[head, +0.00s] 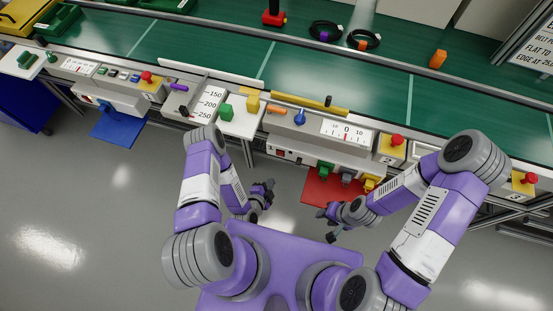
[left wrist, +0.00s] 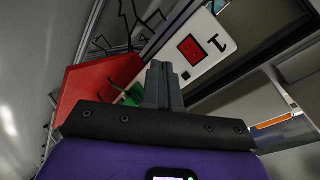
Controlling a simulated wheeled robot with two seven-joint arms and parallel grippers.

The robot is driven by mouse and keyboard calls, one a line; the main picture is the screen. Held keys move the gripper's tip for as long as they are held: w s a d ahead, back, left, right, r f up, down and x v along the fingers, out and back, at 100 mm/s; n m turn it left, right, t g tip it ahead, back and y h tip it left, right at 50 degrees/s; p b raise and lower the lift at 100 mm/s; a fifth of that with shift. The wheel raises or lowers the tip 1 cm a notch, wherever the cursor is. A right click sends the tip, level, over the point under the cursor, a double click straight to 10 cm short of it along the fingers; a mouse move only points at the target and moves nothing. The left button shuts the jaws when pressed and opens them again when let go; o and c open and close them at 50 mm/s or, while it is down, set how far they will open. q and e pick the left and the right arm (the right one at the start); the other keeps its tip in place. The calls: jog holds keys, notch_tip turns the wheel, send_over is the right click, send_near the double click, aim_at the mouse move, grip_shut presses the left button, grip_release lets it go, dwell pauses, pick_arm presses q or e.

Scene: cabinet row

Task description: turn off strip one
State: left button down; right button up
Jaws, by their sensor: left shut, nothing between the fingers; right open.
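A white power strip (head: 300,160) is fixed under the front edge of the table, with a red rocker switch (head: 280,153) at its left end. Green (head: 325,169), grey (head: 347,178) and yellow (head: 370,182) plugs sit along it. In the left wrist view the strip's switch (left wrist: 192,47) is beside a black mark (left wrist: 215,33) like a tilted 1. I cannot tell which way the switch is set. My left gripper (head: 268,187) is shut and empty, below and apart from the strip; its fingers (left wrist: 162,68) show close together. My right gripper (head: 328,222) is open and empty, lower right.
A red panel (head: 318,192) hangs below the plugs. Another white strip (head: 110,99) with a blue panel (head: 117,130) is further left. Red mushroom buttons (head: 397,141) stand along the table edge. The grey floor (head: 100,200) is clear.

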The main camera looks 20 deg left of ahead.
pick_arm(q)
jog(key=s+m+t, duration=0.1)
jog(key=s+r+m+t+y, duration=0.1)
jog(key=m, duration=0.1)
jog(key=m+t, duration=0.1)
jog(key=t, duration=0.1)
jog(key=shift+s+a+r+m+y, duration=0.2)
jog(key=shift+s+a+m+y, duration=0.1)
jog(key=shift+s+a+m, duration=0.1)
jog(key=b, duration=0.4)
send_near(279, 153)
jog(key=w, duration=0.1)
jog(key=w+f+b, duration=0.1)
jog(key=w, duration=0.1)
jog(key=w+f+b, duration=0.1)
jog(key=w, duration=0.1)
jog(key=shift+w+d, duration=0.1)
jog(key=shift+w+r, duration=0.1)
jog(key=shift+w, duration=0.5)
